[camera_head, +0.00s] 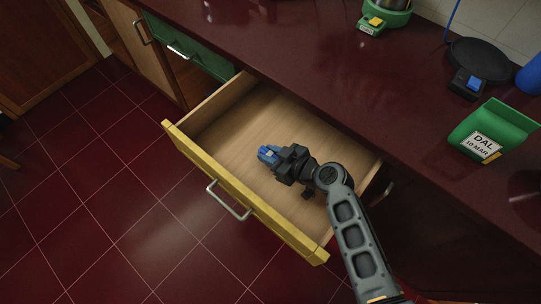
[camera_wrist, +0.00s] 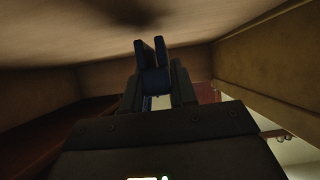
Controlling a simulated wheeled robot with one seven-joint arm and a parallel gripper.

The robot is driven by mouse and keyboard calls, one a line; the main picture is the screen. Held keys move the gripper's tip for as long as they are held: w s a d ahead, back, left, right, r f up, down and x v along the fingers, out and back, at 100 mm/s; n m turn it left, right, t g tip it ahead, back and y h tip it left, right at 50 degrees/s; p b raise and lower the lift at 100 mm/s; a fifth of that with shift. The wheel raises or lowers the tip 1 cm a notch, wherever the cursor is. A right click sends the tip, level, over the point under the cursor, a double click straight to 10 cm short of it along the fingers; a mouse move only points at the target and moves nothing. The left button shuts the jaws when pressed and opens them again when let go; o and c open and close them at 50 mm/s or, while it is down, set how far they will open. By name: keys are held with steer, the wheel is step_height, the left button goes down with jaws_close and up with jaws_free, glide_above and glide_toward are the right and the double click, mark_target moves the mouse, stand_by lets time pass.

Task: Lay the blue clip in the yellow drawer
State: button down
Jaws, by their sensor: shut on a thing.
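The yellow drawer (camera_head: 239,193) is pulled open below the dark red counter, with a bare wooden inside and a metal handle on its yellow front. My gripper (camera_head: 280,157) reaches over the drawer's inside from the lower right. It is shut on the blue clip (camera_head: 268,154), which shows at the jaw ends. In the wrist view the blue clip (camera_wrist: 152,68) stands between the dark fingers, its two prongs pointing away from my gripper. Drawer walls (camera_wrist: 270,50) surround it there. I cannot tell whether the clip touches the drawer floor.
A green drawer (camera_head: 185,45) is slightly open to the left. On the counter are a green bag labelled DAL (camera_head: 492,130), a green container (camera_head: 387,14) and a black round pan (camera_head: 480,56) with a small dark box bearing blue (camera_head: 470,82). The drawer floor around the clip is bare.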

steer(key=shift+f, duration=0.7)
steer(key=shift+f, duration=0.15)
steer(key=c, duration=0.9)
jaws_free()
steer(key=shift+r, duration=0.2)
steer(key=shift+b+v, duration=0.35)
steer(key=shift+v, duration=3.35)
